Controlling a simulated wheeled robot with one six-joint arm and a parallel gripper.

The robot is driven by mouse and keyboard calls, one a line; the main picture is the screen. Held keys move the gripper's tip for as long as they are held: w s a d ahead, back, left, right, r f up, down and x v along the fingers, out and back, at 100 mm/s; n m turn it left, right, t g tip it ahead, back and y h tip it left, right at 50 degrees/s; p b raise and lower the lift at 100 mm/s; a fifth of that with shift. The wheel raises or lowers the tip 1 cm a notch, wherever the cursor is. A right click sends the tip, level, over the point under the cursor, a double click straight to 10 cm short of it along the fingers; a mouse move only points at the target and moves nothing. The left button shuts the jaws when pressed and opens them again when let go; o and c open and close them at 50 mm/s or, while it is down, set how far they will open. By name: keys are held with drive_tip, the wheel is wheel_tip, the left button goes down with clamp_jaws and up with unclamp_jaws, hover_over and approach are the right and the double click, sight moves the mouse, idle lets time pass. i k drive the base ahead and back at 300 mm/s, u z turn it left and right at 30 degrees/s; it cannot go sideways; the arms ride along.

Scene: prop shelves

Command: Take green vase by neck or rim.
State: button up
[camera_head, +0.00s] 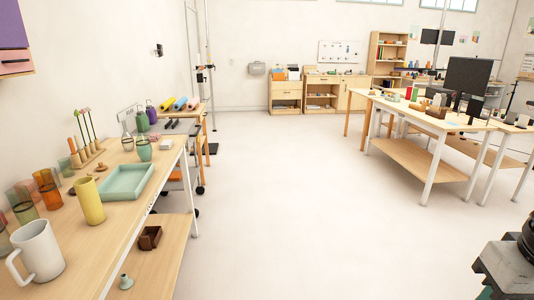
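A small grey-green vase (126,282) with a narrow neck and flared rim stands on the lower shelf of the left table, near its front edge. Other green vessels are on the table top: a clear green-tinted glass carafe (144,149) and a solid green bottle-like vessel (142,121) behind it. I cannot tell for sure which one the task names. My gripper is not in view; only a grey and black part of my own body shows at the bottom right.
The left table (107,228) also carries a white mug (37,252), a yellow cup (89,201), a pale green tray (127,182) and tinted glasses. A brown box (150,237) sits on the lower shelf (170,262). The middle floor is clear; another table (432,118) stands right.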

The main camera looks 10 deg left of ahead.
sight(145, 146)
drive_tip(key=z, duration=0.05)
drive_tip(key=i, duration=2.05)
drive_tip(key=u, duration=0.85)
drive_tip(key=i, duration=1.85)
drive_tip(key=u, duration=1.15)
drive_tip(key=i, duration=0.6)
drive_tip(key=u, duration=0.3)
